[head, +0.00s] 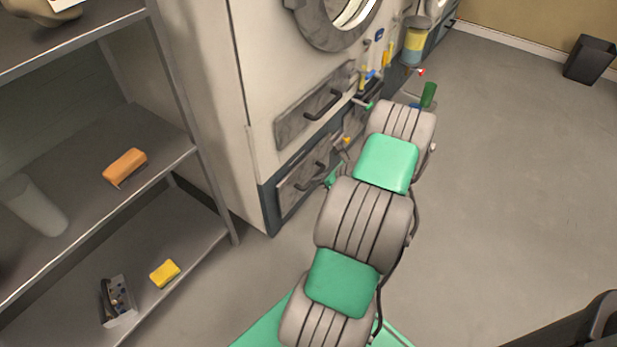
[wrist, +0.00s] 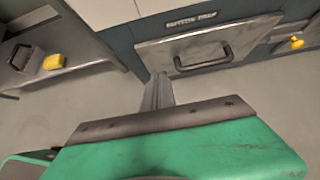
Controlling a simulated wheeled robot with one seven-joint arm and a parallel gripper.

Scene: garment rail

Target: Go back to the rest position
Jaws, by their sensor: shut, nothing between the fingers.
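My gripper (wrist: 158,82) shows in the wrist view as two grey fingers pressed together beyond a green housing. It is shut and empty. The fingers point toward the floor and a grey drawer front (wrist: 196,50) with a dark handle. They look apart from it, though the exact gap is hard to judge. In the head view my grey and green arm reaches forward from the bottom centre to the front of a large pale machine (head: 215,90). The fingers cannot be made out there.
A metal shelf unit (head: 165,165) stands at left, holding an orange block (head: 125,167), a yellow block (head: 165,273) and a white cylinder (head: 36,205). The machine has drawers (head: 308,185) and a round door (head: 312,22). A dark bin (head: 590,60) stands far right. Floor at right is clear.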

